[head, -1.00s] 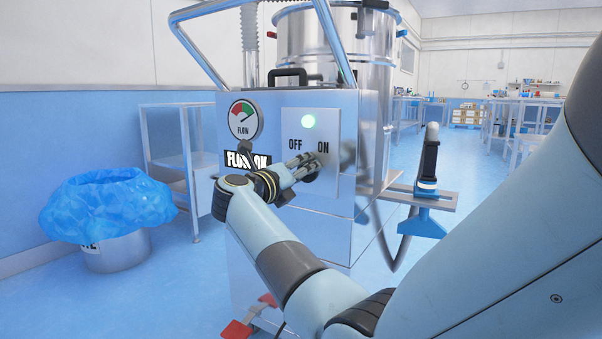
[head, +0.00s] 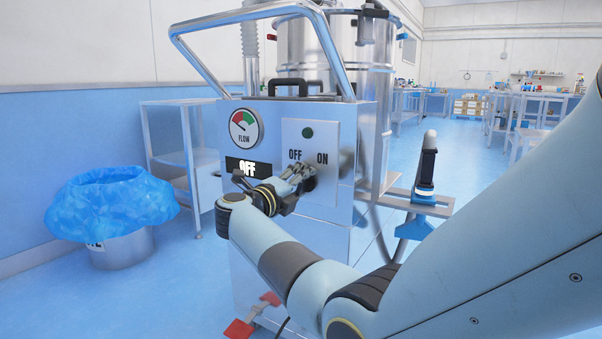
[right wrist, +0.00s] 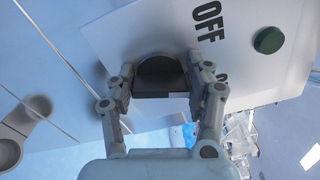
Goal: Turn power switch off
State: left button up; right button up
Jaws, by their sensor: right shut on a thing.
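The power switch, a dark knob in the right wrist view (right wrist: 160,78), sits on a white panel (head: 325,135) marked OFF and ON. My right gripper (head: 300,178) reaches the panel from the front, its fingers on both sides of the knob and shut on it. In the head view the fingers mostly hide the knob. The round indicator light (head: 307,132) above is dark green and unlit; it also shows in the right wrist view (right wrist: 269,40). The display (head: 247,168) reads OFF. My left gripper is not in view.
A flow gauge (head: 244,127) is left of the panel. A bin with a blue bag (head: 110,205) and a metal cart (head: 165,145) stand at left. A blue-footed tool on a bracket (head: 424,190) juts out at right. A red pedal (head: 240,328) is on the floor.

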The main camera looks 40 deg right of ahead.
jog(key=n+p, duration=0.3)
jog(key=n, duration=0.2)
jog(key=shift+n+p, duration=0.3)
jog(key=n+p, duration=0.1)
jog(key=n, duration=0.1)
jog(key=shift+f+n, duration=0.1)
jog(key=shift+n, duration=0.2)
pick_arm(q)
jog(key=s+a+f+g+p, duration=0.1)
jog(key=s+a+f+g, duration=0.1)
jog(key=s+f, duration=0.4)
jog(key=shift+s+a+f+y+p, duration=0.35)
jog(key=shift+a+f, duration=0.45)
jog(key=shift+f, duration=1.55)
pick_arm(e)
jog(key=shift+f+n, duration=0.2)
jog(key=shift+n, duration=2.1)
jog(key=o, duration=1.2)
jog(key=v, duration=1.2)
jog(key=shift+s+f, duration=0.1)
